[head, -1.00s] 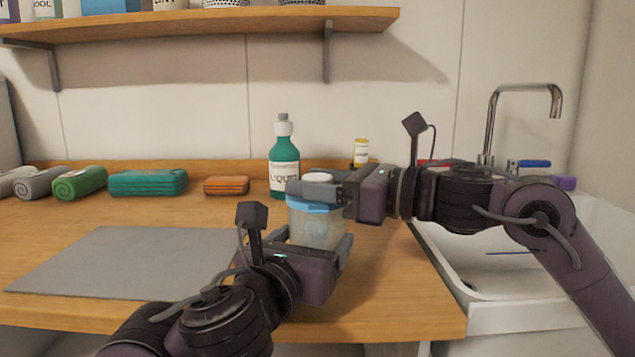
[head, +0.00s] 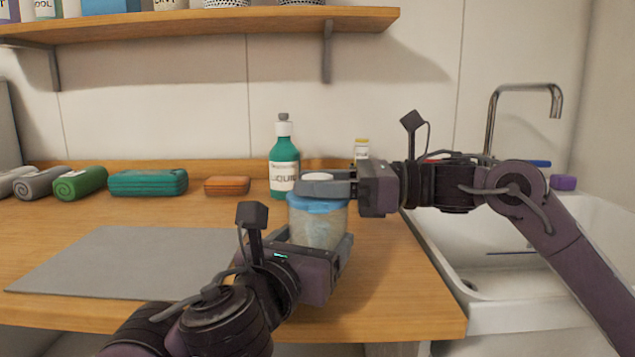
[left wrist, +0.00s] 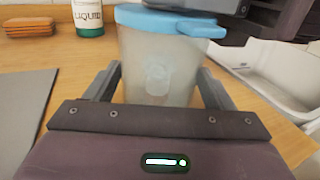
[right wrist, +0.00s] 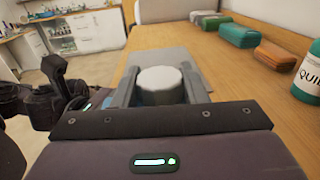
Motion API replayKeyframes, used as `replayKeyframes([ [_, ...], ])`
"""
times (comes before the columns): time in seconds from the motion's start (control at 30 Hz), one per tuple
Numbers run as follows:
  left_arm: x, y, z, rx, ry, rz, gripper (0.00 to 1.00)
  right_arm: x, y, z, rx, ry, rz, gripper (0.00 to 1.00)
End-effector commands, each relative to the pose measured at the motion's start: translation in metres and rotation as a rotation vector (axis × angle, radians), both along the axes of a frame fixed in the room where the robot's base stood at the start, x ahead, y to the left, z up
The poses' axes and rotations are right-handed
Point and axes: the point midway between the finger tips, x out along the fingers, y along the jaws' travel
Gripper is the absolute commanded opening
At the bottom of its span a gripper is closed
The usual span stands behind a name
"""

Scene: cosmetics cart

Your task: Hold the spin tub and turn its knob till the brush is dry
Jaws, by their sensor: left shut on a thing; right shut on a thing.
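The spin tub (head: 318,229) is a cloudy see-through cup with a blue lid, upright on the wooden counter near its right end. In the left wrist view the tub (left wrist: 158,70) stands between my left fingers. My left gripper (head: 318,243) is shut on the tub's body from the front. The white knob (right wrist: 160,85) on the lid sits between my right fingers in the right wrist view. My right gripper (head: 322,187) is shut on the knob from the right, above the lid. A pale, blurred shape shows inside the tub; I cannot make out the brush clearly.
A green liquid bottle (head: 284,165) stands just behind the tub. A grey mat (head: 120,262) lies at left, with rolled towels (head: 80,183), a teal pack (head: 148,182) and an orange pack (head: 227,185) behind it. A sink (head: 500,250) is at right.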

Motion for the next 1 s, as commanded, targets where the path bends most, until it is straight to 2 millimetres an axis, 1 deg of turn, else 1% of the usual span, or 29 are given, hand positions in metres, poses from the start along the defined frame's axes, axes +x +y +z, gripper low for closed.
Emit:
replayKeyframes([
  [0.03,-0.0009,-0.0006,0.0008,0.001,-0.003,-0.003,0.44,0.0022,-0.0001,0.0005,-0.002,0.003,0.042,0.16],
  [0.3,-0.001,-0.0008,0.0009,0.001,-0.004,-0.003,0.44,0.0014,0.0017,-0.0003,-0.004,0.005,0.3,0.16],
  [0.7,-0.0017,-0.0017,0.0008,0.0,-0.003,-0.007,0.44,0.0014,0.0018,0.0011,0.01,0.006,0.651,0.16],
  [1.0,-0.0018,-0.002,0.0002,0.002,-0.002,-0.007,0.44,0.0007,0.0012,0.0038,0.016,0.005,0.82,0.16],
])
